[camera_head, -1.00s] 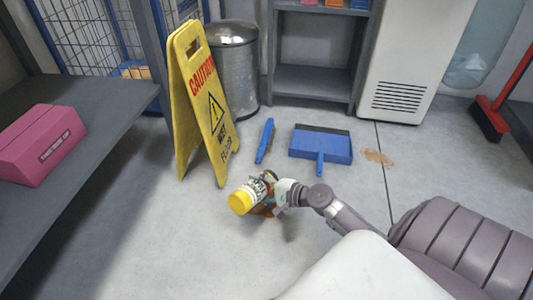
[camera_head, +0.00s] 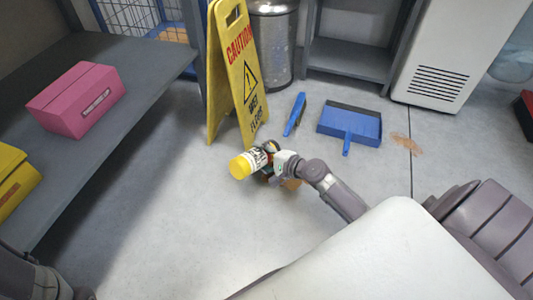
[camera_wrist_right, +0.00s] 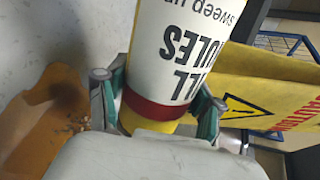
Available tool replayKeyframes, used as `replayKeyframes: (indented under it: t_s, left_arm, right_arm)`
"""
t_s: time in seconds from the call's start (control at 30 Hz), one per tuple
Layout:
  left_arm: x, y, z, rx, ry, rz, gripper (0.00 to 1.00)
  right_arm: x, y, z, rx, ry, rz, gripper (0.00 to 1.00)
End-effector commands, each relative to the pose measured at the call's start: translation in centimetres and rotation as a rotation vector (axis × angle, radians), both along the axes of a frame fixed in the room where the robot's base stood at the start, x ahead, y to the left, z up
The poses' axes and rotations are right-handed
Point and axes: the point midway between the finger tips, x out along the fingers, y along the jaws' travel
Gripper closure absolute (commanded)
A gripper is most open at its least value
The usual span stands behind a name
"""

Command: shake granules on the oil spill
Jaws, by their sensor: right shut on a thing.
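My right gripper (camera_head: 273,160) is shut on the granule canister (camera_head: 249,163), a white can with a yellow end and dark print. The canister is tilted well over, its yellow end toward the left in the head view. In the right wrist view the gripper's fingers (camera_wrist_right: 155,100) clasp the canister (camera_wrist_right: 185,50) near its red and yellow bands. The brown oil spill (camera_head: 292,184) lies on the floor by the gripper, partly hidden by it. In the wrist view the spill (camera_wrist_right: 38,115) shows orange-brown, with some small granules (camera_wrist_right: 78,123) on it. My left gripper is out of view.
A yellow caution sign (camera_head: 237,80) stands just behind the canister. A blue brush (camera_head: 295,114) and blue dustpan (camera_head: 350,123) lie behind to the right. Another brown patch (camera_head: 406,142) is right of the dustpan. A grey shelf (camera_head: 110,125) holds a pink box (camera_head: 76,98) at left.

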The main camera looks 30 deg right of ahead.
Motion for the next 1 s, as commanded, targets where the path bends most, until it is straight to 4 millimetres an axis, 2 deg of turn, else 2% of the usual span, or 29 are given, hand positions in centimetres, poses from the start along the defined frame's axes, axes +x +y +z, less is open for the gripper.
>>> replayKeyframes:
  t_s: [0.4,1.0]
  left_arm:
    - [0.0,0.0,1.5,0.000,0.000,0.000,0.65]
    - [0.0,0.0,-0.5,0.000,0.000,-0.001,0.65]
  right_arm:
    - [-2.4,2.5,0.1,0.001,-0.001,-0.001,0.89]
    - [-6.2,-0.9,-0.1,-0.001,-0.001,0.000,0.89]
